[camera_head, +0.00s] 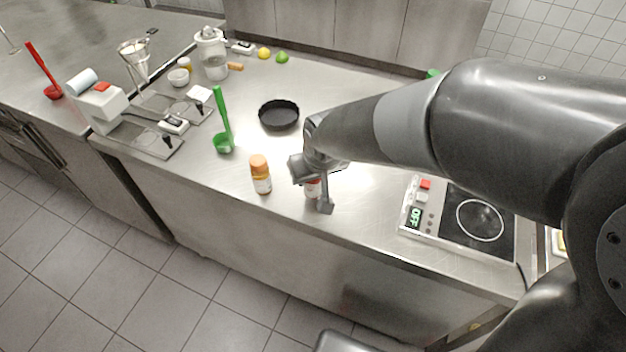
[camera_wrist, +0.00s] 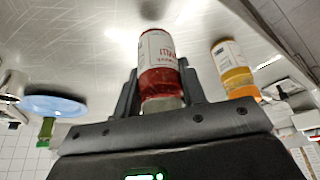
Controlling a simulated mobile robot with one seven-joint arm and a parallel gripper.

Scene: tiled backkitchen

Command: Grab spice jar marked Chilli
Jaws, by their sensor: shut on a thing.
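A spice jar with red contents and a white label (camera_wrist: 158,62) is between the fingers of my gripper (camera_wrist: 160,88) in the wrist view. The label lettering is partly visible and hard to read. In the head view my gripper (camera_head: 318,192) is low at the counter's front edge, shut on this red jar (camera_head: 312,189), which is mostly hidden by the gripper. A second jar with an orange cap and a white label (camera_head: 261,175) stands to the left of it. It also shows in the wrist view (camera_wrist: 234,70) at the right, apart from my gripper.
A black pan (camera_head: 279,115) and a green ladle (camera_head: 223,140) are behind and to the left on the steel counter (camera_head: 350,205). A hot plate (camera_head: 470,218) is to the right.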

